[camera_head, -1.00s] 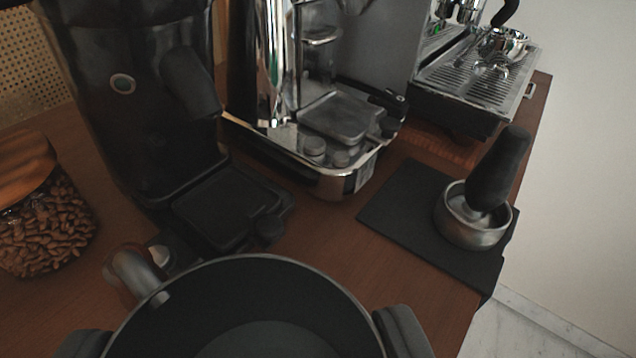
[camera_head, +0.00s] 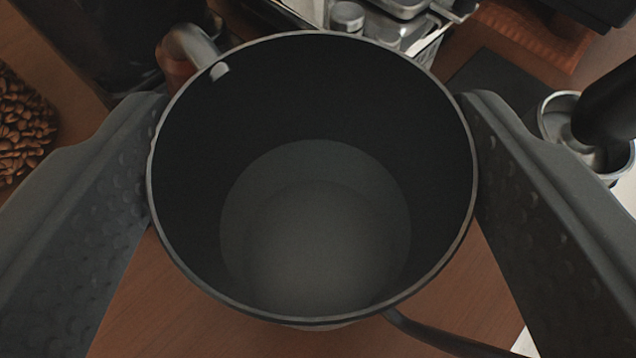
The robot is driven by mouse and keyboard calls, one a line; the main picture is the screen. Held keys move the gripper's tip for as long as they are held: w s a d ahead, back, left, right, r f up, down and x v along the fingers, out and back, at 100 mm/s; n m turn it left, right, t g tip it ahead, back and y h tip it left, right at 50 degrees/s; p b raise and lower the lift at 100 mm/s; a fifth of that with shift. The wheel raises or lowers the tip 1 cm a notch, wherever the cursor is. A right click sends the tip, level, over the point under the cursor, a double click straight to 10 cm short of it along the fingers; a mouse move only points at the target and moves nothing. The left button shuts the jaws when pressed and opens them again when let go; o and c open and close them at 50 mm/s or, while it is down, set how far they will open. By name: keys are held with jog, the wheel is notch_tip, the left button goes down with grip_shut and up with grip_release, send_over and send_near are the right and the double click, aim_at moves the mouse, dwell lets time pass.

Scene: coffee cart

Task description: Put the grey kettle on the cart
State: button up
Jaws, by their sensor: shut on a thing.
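The grey kettle (camera_head: 315,225) fills the middle of the view, and I look down into its open, dark, empty-looking inside. A short spout (camera_head: 192,45) sticks out at its upper left, and a thin dark handle (camera_head: 440,335) shows at its lower right. My gripper (camera_head: 312,150) is shut on the kettle, with one finger against each side of its wall. The wooden cart top (camera_head: 160,315) lies below the kettle. The kettle's base is hidden, so I cannot tell whether it touches the wood.
A glass jar of coffee beans (camera_head: 22,125) is at the left. A coffee machine (camera_head: 385,25) stands at the top. A metal cup with a dark-handled tamper (camera_head: 565,120) sits at the right, on a black mat (camera_head: 490,75). Pale floor shows past the right edge.

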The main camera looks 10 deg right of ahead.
jog(key=shift+f, duration=0.3)
jog(key=shift+f, duration=0.4)
jog(key=o, duration=1.7)
jog(key=shift+s+r, duration=0.1)
jog(key=shift+r, duration=0.4)
jog(key=shift+p+v, duration=1.65)
jog(key=shift+v, duration=4.25)
